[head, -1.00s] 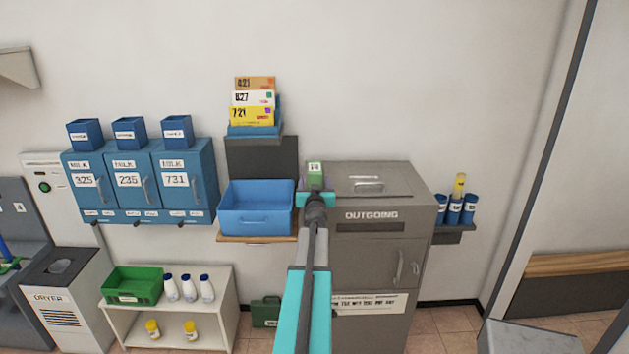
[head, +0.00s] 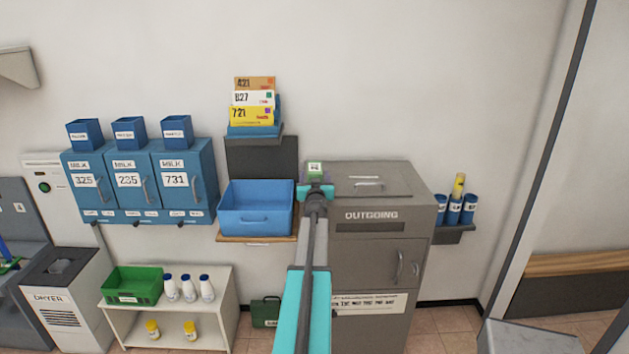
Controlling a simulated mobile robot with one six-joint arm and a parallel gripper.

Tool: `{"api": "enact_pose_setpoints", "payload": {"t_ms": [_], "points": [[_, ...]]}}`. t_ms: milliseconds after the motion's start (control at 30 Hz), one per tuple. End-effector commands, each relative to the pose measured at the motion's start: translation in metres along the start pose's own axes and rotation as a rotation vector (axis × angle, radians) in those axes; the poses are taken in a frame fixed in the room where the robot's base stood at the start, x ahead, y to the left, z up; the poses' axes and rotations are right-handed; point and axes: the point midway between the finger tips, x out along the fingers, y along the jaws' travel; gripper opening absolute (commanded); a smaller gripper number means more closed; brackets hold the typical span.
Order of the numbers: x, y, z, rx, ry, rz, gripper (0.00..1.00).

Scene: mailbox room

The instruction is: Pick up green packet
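The green packet (head: 315,169) stands on the top of the grey outgoing box, near its back left corner. It has a white label and its lower part is hidden behind my gripper. My gripper (head: 315,188), with teal parts, is right in front of the packet, seen from behind. The fingertips are too small and hidden to tell whether they are apart or touching the packet.
The grey outgoing box (head: 378,262) has a lid handle (head: 368,183) right of my gripper. A blue bin (head: 256,222) sits on a wooden shelf just left. A letter rack (head: 255,131) is above it. Blue milk boxes (head: 140,177) hang further left.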

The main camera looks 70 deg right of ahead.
Motion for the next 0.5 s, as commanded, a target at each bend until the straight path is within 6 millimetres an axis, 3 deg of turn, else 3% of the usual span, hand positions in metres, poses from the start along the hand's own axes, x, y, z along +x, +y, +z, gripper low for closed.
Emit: {"api": "enact_pose_setpoints", "payload": {"t_ms": [333,367,500], "points": [[-0.0002,-0.0003,0.0,0.0,0.0,0.0,0.65],[-0.0002,-0.0003,0.0,0.0,0.0,0.0,0.63],[-0.0002,-0.0005,0.0,0.0,0.0,-0.001,0.4]]}}
